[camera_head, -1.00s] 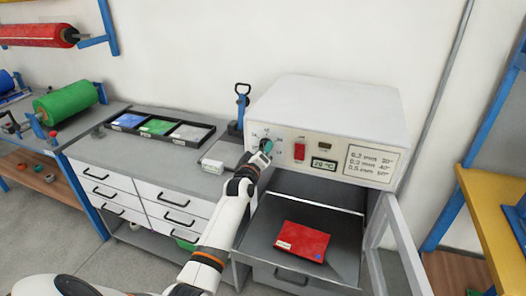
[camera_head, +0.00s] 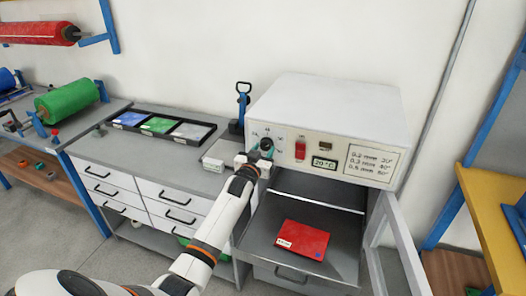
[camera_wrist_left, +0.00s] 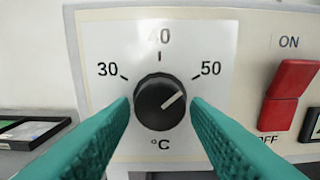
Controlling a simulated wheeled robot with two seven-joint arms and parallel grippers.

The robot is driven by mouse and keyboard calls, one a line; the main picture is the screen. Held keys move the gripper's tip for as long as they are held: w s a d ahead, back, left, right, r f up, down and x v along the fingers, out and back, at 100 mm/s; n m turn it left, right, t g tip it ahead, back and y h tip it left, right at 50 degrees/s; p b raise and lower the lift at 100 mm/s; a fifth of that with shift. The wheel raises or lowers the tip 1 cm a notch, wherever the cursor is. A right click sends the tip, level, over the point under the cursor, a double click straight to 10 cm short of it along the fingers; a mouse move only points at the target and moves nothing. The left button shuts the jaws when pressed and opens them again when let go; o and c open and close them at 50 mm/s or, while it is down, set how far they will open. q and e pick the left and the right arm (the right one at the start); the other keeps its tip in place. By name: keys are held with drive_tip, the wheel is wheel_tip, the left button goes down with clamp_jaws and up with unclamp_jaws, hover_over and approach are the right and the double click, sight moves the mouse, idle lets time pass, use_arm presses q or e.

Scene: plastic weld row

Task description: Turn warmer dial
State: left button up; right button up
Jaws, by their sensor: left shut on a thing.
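The warmer (camera_head: 335,105) is a white box with a front control panel. Its black round dial (camera_wrist_left: 160,102) has a white pointer line that points up and right, roughly at the 50 mark. The marks 30, 40 and 50 sit around it, with °C below. My left gripper (camera_wrist_left: 160,105) has its teal fingers on the left and right sides of the dial, shut on it. In the head view the left gripper (camera_head: 266,151) is at the panel's left end and mostly covers the dial. My right gripper is not in view.
A red ON/OFF switch (camera_wrist_left: 290,95) is just right of the dial. A display (camera_head: 324,163) reads about 20 °C. A label (camera_head: 372,163) lists thicknesses and temperatures. A red sheet (camera_head: 302,239) lies in the open chamber, its door (camera_head: 399,240) swung right. Colored sheets fill a black tray (camera_head: 213,139).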

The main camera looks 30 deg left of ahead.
use_arm(q)
drive_tip(key=shift+a+r+m, duration=0.1)
drive_tip(key=shift+r+m, duration=0.4)
drive_tip(key=shift+m, duration=0.4)
drive_tip(key=o, duration=0.8)
drive_tip(key=shift+w, duration=0.1)
drive_tip(key=shift+o, duration=1)
drive_tip(key=shift+f, duration=0.35)
drive_tip(key=b+v, duration=0.1)
drive_tip(key=v, duration=1.1)
